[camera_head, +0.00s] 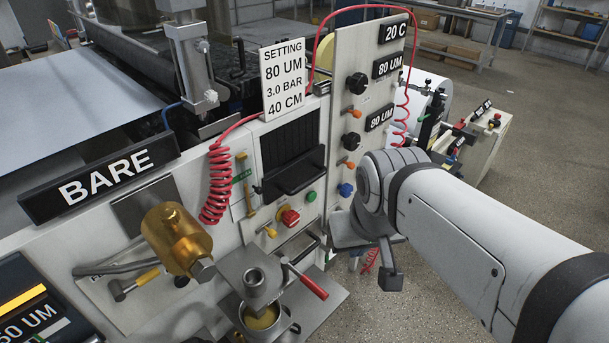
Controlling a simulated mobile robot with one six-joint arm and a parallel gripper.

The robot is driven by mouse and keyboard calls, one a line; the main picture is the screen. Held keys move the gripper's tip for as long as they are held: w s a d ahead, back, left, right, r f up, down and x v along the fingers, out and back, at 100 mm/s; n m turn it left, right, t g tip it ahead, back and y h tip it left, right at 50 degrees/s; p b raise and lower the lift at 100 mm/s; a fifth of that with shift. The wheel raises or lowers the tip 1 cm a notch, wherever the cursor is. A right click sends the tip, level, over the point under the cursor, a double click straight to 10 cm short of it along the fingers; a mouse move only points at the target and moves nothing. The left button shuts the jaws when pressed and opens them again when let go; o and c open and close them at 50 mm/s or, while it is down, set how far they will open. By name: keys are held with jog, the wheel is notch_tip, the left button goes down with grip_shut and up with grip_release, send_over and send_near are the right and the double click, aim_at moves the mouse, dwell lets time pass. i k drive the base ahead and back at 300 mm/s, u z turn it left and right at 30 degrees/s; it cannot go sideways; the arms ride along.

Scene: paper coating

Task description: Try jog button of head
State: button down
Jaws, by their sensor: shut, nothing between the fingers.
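The upright panel of the coating machine carries a green button (310,196), a red knob (289,216) and a yellow control (270,231) low on its face. A taller panel (345,75) beside it holds black knobs, orange levers and a blue knob (346,190). I cannot read which control is marked jog. My arm comes in from the right, and my gripper (372,255) is at its end, in front of the taller panel's lower part. It is shut and empty. It looks apart from the buttons, to their right; its fingertips are partly hidden by my wrist.
A brass cylinder (177,238), a metal cup (264,319) and a red-handled lever (306,281) stand in front of the panel. A coiled red hose (216,185) hangs at its left. Signs read BARE (100,178) and SETTING (284,80).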

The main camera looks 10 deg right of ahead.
aim_at(311, 196)
jog(key=z, duration=0.45)
jog(key=k, duration=1.35)
jog(key=z, duration=0.9)
jog(key=i, duration=1.5)
jog(key=u, duration=0.6)
jog(key=i, duration=0.4)
jog(key=u, duration=0.3)
